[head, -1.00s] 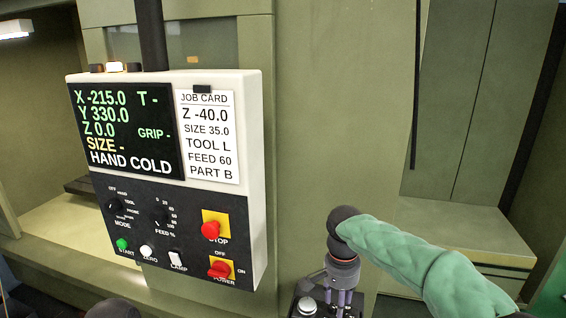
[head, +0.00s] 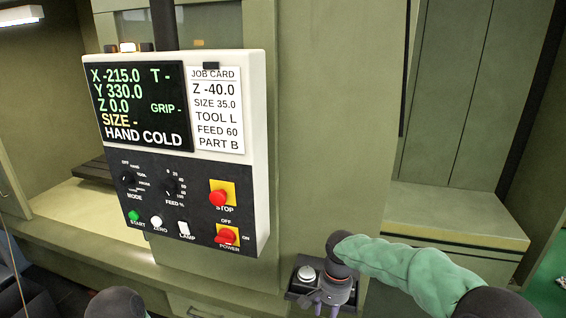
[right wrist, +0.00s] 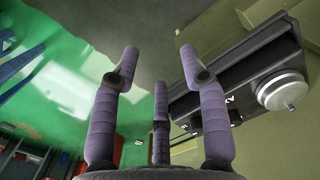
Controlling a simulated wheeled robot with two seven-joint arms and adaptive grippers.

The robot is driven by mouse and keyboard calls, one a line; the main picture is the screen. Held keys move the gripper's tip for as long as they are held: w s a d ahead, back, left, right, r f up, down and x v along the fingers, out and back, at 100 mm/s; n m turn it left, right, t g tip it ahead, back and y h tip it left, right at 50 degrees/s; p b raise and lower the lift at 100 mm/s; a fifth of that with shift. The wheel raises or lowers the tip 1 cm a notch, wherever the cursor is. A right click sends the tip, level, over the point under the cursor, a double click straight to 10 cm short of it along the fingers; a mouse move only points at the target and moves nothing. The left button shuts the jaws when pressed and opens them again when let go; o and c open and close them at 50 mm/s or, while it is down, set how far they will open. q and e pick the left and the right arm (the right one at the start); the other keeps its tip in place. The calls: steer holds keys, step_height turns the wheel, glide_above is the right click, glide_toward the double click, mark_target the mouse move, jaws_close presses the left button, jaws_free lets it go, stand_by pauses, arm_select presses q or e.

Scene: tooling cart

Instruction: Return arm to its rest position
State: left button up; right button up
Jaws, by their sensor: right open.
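My right arm, in a green sleeve, comes in from the right in the head view. Its gripper (head: 326,306) points down at the bottom edge, beside a dark box with a silver knob (head: 307,273). In the right wrist view the purple fingers of this gripper (right wrist: 161,75) are spread open with nothing between them. The silver knob (right wrist: 282,90) on its dark box shows to the right of the fingers, apart from them in the picture. My left gripper is not in view; only a dark rounded part, likely of my left arm, shows at the bottom left.
A white control panel (head: 258,150) hangs at the left, with a screen (head: 140,105) reading HAND COLD, a job card (head: 217,110), dials and a red stop button (head: 217,197). A pale green ledge (head: 455,215) stands behind my right arm. Green floor shows in the wrist view.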

steer(key=s+a+f+n+y+b, duration=0.1)
steer(key=s+f+b, duration=0.15)
steer(key=f, duration=0.95)
steer(key=s+a+f+n+y+b, duration=0.15)
steer(key=s+f, duration=0.25)
steer(key=f, duration=0.7)
steer(key=s+f+b, duration=0.3)
steer(key=s+f, duration=1.3)
steer(key=shift+s+t+y, duration=0.3)
steer(key=shift+t+y, duration=0.1)
steer(key=shift+y, duration=0.05)
